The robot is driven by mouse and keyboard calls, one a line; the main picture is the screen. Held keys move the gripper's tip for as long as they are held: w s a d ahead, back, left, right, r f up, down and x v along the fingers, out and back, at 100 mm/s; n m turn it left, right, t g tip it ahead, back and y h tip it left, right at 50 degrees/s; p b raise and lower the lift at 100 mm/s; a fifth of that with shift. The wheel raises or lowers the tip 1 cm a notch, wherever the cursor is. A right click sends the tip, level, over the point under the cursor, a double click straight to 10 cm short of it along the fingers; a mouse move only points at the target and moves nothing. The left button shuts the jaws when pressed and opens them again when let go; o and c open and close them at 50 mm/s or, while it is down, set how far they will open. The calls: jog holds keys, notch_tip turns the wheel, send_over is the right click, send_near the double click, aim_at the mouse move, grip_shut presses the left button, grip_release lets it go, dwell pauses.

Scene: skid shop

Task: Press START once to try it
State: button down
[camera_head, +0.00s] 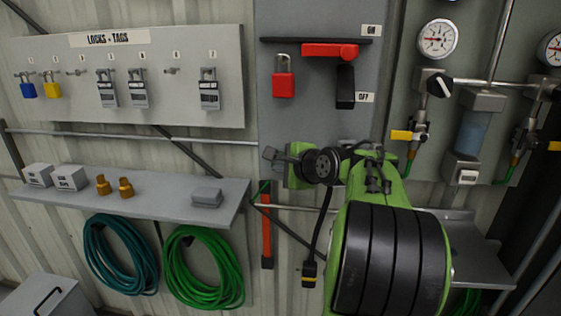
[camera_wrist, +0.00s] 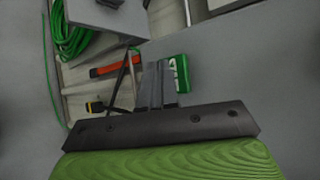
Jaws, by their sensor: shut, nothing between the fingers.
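My gripper (camera_head: 270,154) is shut and empty in front of the grey switch panel (camera_head: 300,125), below the red padlock. In the wrist view its shut fingers (camera_wrist: 157,68) reach toward a grey surface. Beside them is a green block (camera_wrist: 181,72) with white marks too small to read, partly covered by the fingers; it may be the START control. In the head view a green patch (camera_head: 297,180) shows behind the gripper, mostly hidden. I cannot tell whether the fingers touch it. No readable START label shows.
Above are a red handle (camera_head: 330,50), a red padlock (camera_head: 283,80) and a black lever (camera_head: 345,88) beside the OFF label. A red-orange bar (camera_head: 266,235) and a yellow-black plug (camera_head: 309,270) hang below. A shelf (camera_head: 225,190) stands left; gauges and valves (camera_head: 438,85) stand right.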

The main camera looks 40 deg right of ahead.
jog(key=shift+w+d+p, duration=0.3)
jog(key=shift+d+p, duration=0.15)
dwell(0.6)
jog(key=shift+a, duration=0.1)
jog(key=shift+s+a+b, duration=0.3)
jog(key=shift+s+a, duration=0.25)
jog(key=shift+a, duration=0.1)
jog(key=s+a, duration=0.1)
jog(key=a, duration=0.1)
jog(key=s+a+b, duration=0.1)
jog(key=s+a, duration=0.1)
dwell(0.5)
dwell(0.5)
